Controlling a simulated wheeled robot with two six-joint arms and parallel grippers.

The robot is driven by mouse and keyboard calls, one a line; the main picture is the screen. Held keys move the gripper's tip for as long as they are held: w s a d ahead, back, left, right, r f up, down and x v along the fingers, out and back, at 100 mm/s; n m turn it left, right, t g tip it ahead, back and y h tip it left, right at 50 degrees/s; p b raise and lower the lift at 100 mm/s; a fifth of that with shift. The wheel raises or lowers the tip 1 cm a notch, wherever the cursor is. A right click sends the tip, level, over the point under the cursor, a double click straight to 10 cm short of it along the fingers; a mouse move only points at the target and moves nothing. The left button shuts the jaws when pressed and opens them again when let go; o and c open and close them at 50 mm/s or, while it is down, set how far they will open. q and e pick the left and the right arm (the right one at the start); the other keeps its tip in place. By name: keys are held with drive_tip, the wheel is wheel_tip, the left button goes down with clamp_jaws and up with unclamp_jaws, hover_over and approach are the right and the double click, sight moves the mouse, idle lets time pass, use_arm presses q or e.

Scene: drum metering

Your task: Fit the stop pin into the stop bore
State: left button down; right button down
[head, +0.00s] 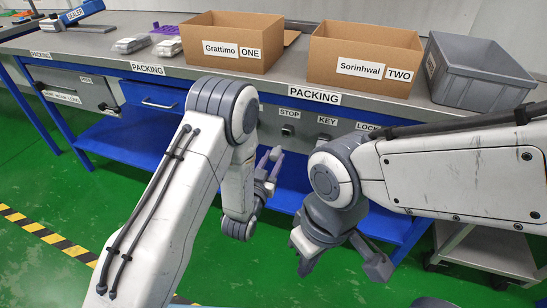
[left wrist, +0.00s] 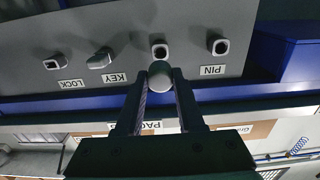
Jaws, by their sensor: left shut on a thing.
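My left gripper (head: 268,168) is in front of the panel below the bench. In the left wrist view, which is upside down, its fingertips (left wrist: 160,80) are shut on the stop pin (left wrist: 158,70), whose pale rounded end shows between them. Directly beyond the pin is the square-rimmed stop bore (left wrist: 159,47), its dark opening partly in view. Whether the pin touches the rim cannot be told. The STOP label (head: 289,114) shows in the head view. My right gripper (head: 339,262) is open and empty, low in front of the bench.
Beside the stop bore are a PIN socket (left wrist: 218,45), a KEY fitting (left wrist: 101,58) with a part sticking out, and a LOCK socket (left wrist: 55,62). On the bench (head: 300,92) stand a Grattimo box (head: 233,50), a Sorinhwal box (head: 365,68) and a grey bin (head: 480,75).

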sight(279, 147)
use_arm(q)
drive_tip(key=shift+s, duration=0.1)
drive_tip(key=shift+b+x, duration=0.4)
drive_tip(key=shift+x, duration=2.45)
drive_tip(key=shift+b, duration=0.35)
drive_tip(key=shift+b+x, duration=0.45)
drive_tip(key=shift+x, duration=1.2)
drive_tip(key=shift+c, duration=2.2)
unclamp_jaws()
drive_tip(key=p+v, duration=0.1)
drive_tip(key=v, duration=0.9)
drive_tip(key=shift+s+a, duration=0.1)
drive_tip(key=shift+s, duration=0.1)
